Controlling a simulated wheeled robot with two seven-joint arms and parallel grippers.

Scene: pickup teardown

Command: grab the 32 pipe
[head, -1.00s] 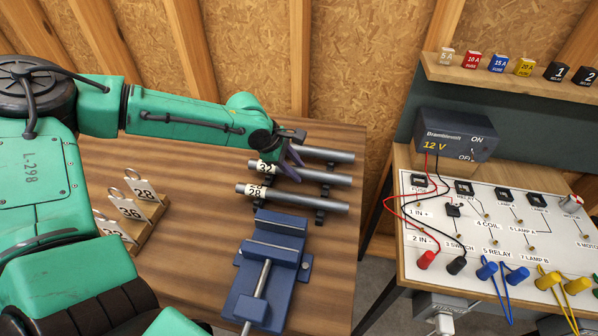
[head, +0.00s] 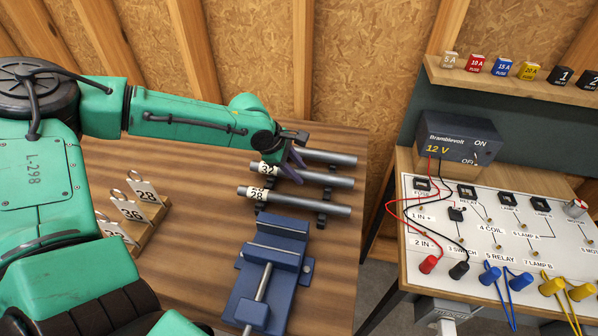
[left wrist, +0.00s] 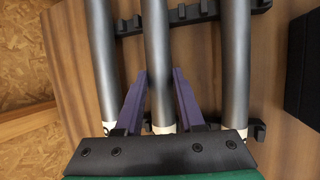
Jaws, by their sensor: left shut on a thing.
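The 32 pipe (head: 328,179) is the middle of three grey pipes lying side by side, with its white 32 tag at the left end. My left gripper (head: 294,167) reaches down over it near that end. In the left wrist view, the purple fingers (left wrist: 161,100) stand on both sides of the middle pipe (left wrist: 158,55) and are shut on it. The pipe still lies level with its neighbours on the black rack. My right gripper is not in view.
The 28 pipe (head: 310,201) lies in front and another pipe (head: 335,158) behind, both close to the fingers. A blue vise (head: 275,255) stands nearer me. Numbered tags hang on a wooden stand (head: 151,222) at left. A circuit board table (head: 500,230) is at right.

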